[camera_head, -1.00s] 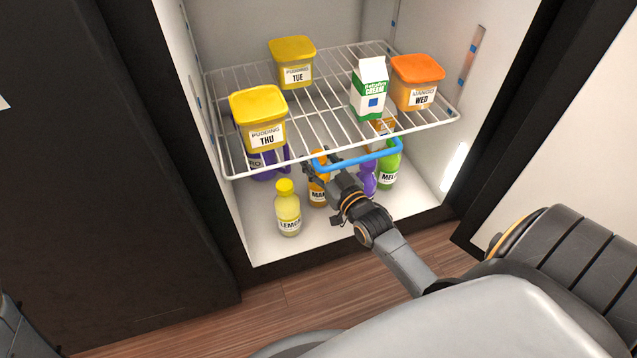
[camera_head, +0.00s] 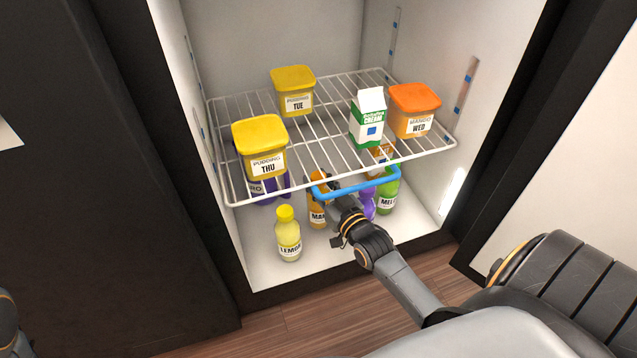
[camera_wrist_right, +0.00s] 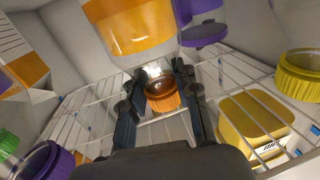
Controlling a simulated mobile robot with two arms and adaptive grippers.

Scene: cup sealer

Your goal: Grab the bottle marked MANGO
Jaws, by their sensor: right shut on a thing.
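The orange bottle (camera_head: 317,213), with a label whose visible start reads "MA", is on the lower level of the open fridge, below the wire shelf. My right gripper (camera_head: 325,190) reaches in under the shelf front and is shut on this bottle, partly hiding it. In the right wrist view, the orange cap (camera_wrist_right: 162,97) sits between the two dark fingers of my right gripper (camera_wrist_right: 160,105). The head view does not clearly show whether the bottle's base touches the floor.
A yellow LEMON bottle (camera_head: 288,236) stands left of the held bottle; a green bottle (camera_head: 389,200) and a purple one (camera_head: 368,204) stand right.

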